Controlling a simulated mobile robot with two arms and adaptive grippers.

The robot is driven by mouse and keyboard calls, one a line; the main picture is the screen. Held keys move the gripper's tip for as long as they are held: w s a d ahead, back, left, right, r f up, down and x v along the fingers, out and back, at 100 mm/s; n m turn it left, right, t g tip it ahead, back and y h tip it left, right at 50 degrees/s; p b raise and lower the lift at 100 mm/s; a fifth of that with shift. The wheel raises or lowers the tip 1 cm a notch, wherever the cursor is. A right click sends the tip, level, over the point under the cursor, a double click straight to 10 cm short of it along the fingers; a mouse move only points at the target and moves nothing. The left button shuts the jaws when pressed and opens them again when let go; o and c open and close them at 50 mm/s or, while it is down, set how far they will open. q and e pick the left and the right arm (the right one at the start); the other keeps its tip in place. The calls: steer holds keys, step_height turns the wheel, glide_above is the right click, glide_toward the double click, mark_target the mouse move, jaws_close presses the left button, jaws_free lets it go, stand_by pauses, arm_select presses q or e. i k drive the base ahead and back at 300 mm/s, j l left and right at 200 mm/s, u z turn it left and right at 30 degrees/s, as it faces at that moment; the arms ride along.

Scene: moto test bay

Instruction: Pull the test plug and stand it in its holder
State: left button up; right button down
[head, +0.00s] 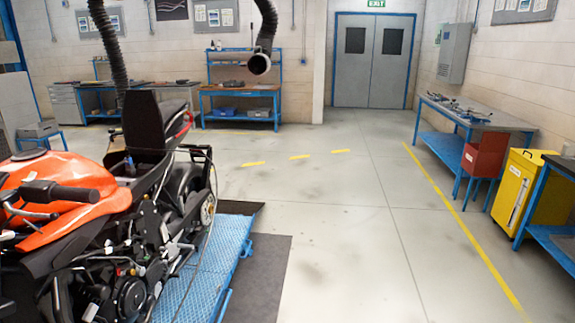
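An orange and black motorcycle (70,215) stands at the left of the head view on a blue lift platform (215,262). A black upright part (150,125), perhaps a raised seat, stands up behind its tank. A small blue item (129,164) sits just in front of that part; it is too small to tell whether it is the test plug. I cannot make out the plug's holder. Neither of my grippers is in view.
A black mat (262,275) lies beside the lift. The floor right of it is clear up to the grey double doors (373,62). A blue workbench (470,118), red box (484,153) and yellow cabinet (530,187) line the right wall. A black hose (264,30) hangs overhead.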

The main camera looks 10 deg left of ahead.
mark_target(128, 161)
steer(key=i+u, duration=0.15)
steer(key=i, duration=0.7)
steer(key=i+l+u, duration=0.15)
steer(key=i, duration=0.7)
steer(key=i+l+u, duration=0.15)
steer(key=i+u, duration=0.25)
steer(key=i+l+u, duration=0.35)
steer(key=i, duration=0.2)
steer(key=i+l+u, duration=0.75)
steer(key=l, duration=0.2)
